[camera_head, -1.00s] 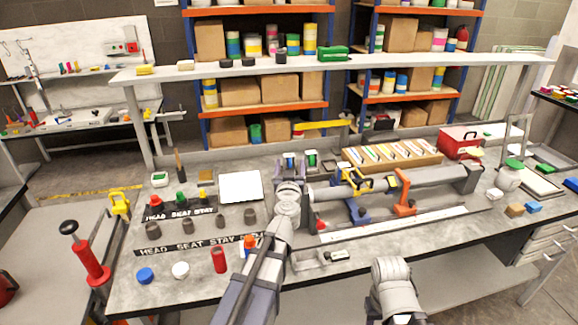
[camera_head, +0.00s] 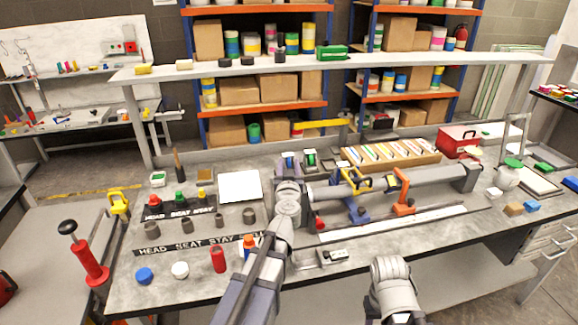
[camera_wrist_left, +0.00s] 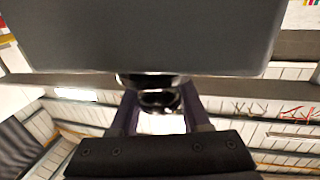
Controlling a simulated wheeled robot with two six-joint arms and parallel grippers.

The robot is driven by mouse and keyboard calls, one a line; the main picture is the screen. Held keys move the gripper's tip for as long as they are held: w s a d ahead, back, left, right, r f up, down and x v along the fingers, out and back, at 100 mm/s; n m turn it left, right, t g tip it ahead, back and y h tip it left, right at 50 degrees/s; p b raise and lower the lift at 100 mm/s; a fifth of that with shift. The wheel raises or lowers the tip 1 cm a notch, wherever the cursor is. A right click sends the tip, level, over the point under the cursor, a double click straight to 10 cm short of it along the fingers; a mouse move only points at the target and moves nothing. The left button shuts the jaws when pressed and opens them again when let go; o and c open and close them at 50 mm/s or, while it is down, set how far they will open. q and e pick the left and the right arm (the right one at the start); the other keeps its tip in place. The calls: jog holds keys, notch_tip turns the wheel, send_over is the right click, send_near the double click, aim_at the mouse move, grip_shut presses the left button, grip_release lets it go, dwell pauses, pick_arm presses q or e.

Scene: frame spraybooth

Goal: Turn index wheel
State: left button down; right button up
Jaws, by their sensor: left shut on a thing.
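The grey frame tube (camera_head: 430,180) lies across the bench in its blue and orange clamps, its left end close to my left wrist. My left gripper (camera_head: 289,162) is at that left end, its fingers pointing away from me and partly hidden by my wrist. In the left wrist view the left gripper (camera_wrist_left: 160,105) has its dark fingers on both sides of a black, shiny round part (camera_wrist_left: 158,80), which I take to be the index wheel. A broad dark grey surface fills the top of that view. The wheel's markings are not visible. My right gripper is out of view below the right wrist.
A red-handled part (camera_head: 318,222) sits right of my left wrist. Labelled mats with several small cups (camera_head: 187,226), a red cylinder (camera_head: 218,259) and a white board (camera_head: 240,186) lie to the left. A box of coloured strips (camera_head: 391,153) stands behind the tube.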

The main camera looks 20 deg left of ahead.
pick_arm(q)
jog(key=shift+y, duration=0.3)
jog(key=n+g+y, duration=0.1)
jog(key=y, duration=0.1)
jog(key=n+g+y, duration=0.1)
jog(key=n, duration=0.1)
jog(key=shift+a+y, duration=0.3)
jog(key=shift+y, duration=0.1)
jog(key=n+g+y, duration=0.3)
jog(key=shift+s+a, duration=0.2)
jog(key=shift+a, duration=0.05)
jog(key=n+g+y, duration=0.2)
jog(key=g, duration=0.1)
jog(key=n+g, duration=0.1)
jog(key=shift+s+a+g+y, duration=0.3)
jog(key=shift+s+y, duration=0.1)
jog(key=shift+s+a+n+g+y, duration=0.1)
jog(key=shift+s+n+g+y, duration=0.15)
jog(key=shift+n+g, duration=0.5)
jog(key=shift+s+n+g+y, duration=0.15)
jog(key=shift+n+g+y, duration=0.25)
jog(key=shift+g, duration=0.55)
jog(key=shift+s+n+g, duration=0.15)
jog(key=shift+n+g, duration=0.1)
jog(key=shift+g, duration=0.05)
jog(key=shift+c, duration=1.9)
grip_release()
